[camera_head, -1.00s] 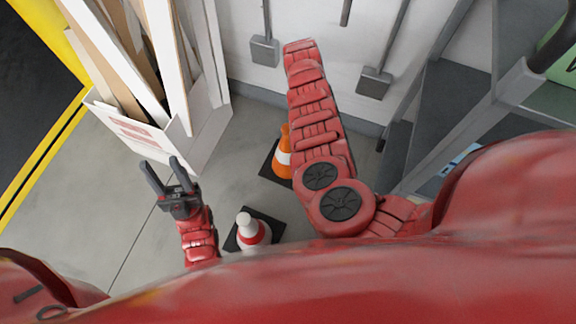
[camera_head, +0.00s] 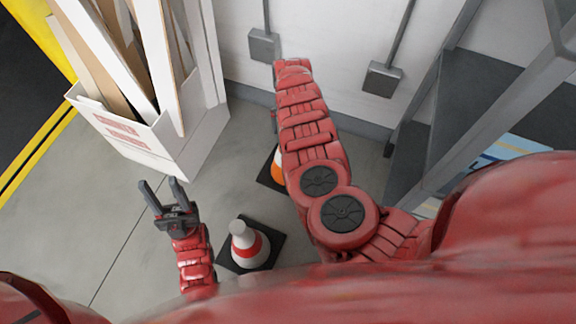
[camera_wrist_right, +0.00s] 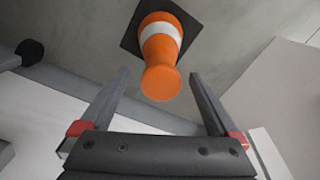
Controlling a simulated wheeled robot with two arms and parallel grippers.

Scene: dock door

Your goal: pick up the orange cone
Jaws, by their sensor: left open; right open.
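The orange cone (camera_head: 279,170) with a white band stands on a dark square base on the floor. In the head view my right arm hides most of it. In the right wrist view the orange cone (camera_wrist_right: 161,62) shows whole, its rounded top toward the camera. My right gripper (camera_wrist_right: 160,98) is open, and the cone's top appears between its fingertips, with no contact visible. In the head view the right gripper is hidden behind its arm. My left gripper (camera_head: 162,190) is open and empty over the floor, left of the cones.
A white cone (camera_head: 247,245) with a red band stands nearer me on a dark base. A white bin (camera_head: 160,143) of boards stands at the back left. A grey shelf (camera_head: 440,120) is at right, and a wall (camera_head: 330,50) is behind. Floor at left is clear.

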